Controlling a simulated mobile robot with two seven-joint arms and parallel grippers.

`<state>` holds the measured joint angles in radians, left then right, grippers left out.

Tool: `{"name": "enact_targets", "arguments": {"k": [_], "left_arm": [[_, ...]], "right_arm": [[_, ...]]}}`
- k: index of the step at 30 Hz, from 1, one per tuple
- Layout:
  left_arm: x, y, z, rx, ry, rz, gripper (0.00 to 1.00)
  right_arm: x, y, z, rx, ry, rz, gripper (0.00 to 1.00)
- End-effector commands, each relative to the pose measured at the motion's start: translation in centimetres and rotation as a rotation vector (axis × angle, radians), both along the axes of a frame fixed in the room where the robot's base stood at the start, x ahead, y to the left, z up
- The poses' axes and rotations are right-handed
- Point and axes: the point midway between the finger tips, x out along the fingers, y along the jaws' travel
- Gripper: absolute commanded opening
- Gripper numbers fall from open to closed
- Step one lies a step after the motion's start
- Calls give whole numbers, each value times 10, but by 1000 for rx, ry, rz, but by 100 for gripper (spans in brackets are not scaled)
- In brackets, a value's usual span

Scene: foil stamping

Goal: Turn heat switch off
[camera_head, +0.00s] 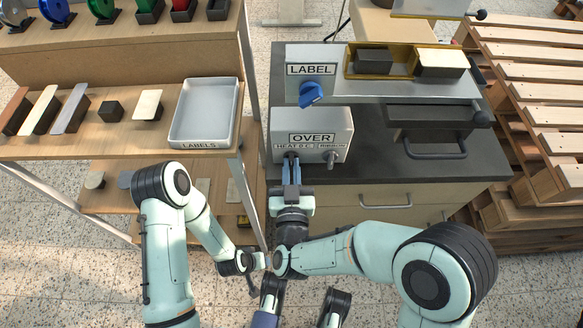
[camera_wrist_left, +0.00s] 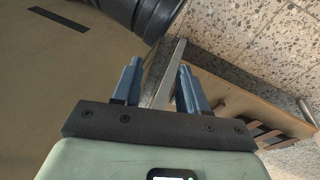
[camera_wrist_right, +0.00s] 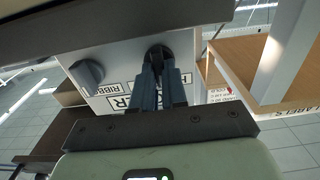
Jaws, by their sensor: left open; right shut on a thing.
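The grey box (camera_head: 338,122) labelled OVER stands on the dark workbench, with HEAT and ribbon labels on its front. My right gripper (camera_head: 291,160) is at the HEAT switch, its blue fingers shut on it. In the right wrist view the fingers (camera_wrist_right: 160,65) close around the dark heat switch (camera_wrist_right: 158,50), which is partly hidden, so its setting cannot be read. The ribbon knob (camera_head: 333,158) is beside it to the right and also shows in the right wrist view (camera_wrist_right: 88,75). My left gripper (camera_wrist_left: 159,66) is open with nothing between its fingers, away from the box.
A blue knob (camera_head: 311,93) sits under the LABEL sign above the box. A press handle (camera_head: 435,150) stands to the right. A wooden shelf with a white labels tray (camera_head: 236,108) is at left. Wooden pallets (camera_head: 545,118) stand at right. Drawers (camera_head: 385,200) are below the benchtop.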

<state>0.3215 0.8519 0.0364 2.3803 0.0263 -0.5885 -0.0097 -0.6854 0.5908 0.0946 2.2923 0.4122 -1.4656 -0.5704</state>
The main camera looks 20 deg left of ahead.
Motion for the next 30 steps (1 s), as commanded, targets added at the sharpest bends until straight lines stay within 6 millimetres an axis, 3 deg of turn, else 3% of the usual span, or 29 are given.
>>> {"name": "enact_targets", "arguments": {"k": [1,3,4,16,20,27,30], "left_arm": [[0,0,0,0,0,0,43],[0,0,0,0,0,0,43],[0,0,0,0,0,0,43],[0,0,1,0,1,0,43],[-3,-2,3,-4,8,-4,43],[-9,-5,7,-11,22,-9,43],[-28,-14,31,-35,71,-29,43]], "right_arm": [[1,0,1,-1,-3,-1,0],[1,0,1,-1,-3,-1,29],[1,0,1,-1,-3,-1,38],[-6,-2,0,0,0,0,38],[-25,-6,1,-1,0,3,38],[-81,-23,0,-3,1,5,38],[-82,-22,6,-8,2,-4,38]]}}
